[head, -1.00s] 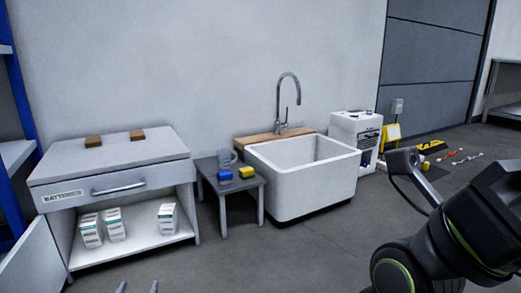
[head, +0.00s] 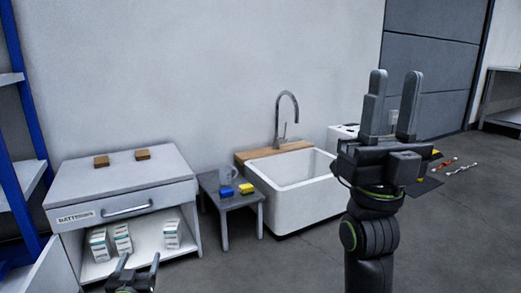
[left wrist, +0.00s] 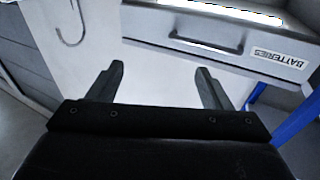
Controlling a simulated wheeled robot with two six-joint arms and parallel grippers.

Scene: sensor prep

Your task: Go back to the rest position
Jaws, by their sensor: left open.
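My left gripper (head: 140,262) is low at the left of the head view, in front of the battery cabinet. Its fingers are spread and empty, as the left wrist view (left wrist: 161,70) also shows. My right gripper (head: 395,78) stands upright at the right of the head view, fingers pointing up. A gap shows between its fingers, with nothing held in it. It hides much of the white unit beyond the sink.
The white cabinet (head: 125,178) has a shut drawer (head: 122,207) and several white boxes on its shelf. A small table (head: 243,201) holds a mug, a blue item and a yellow item. A sink (head: 300,199) stands beside it.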

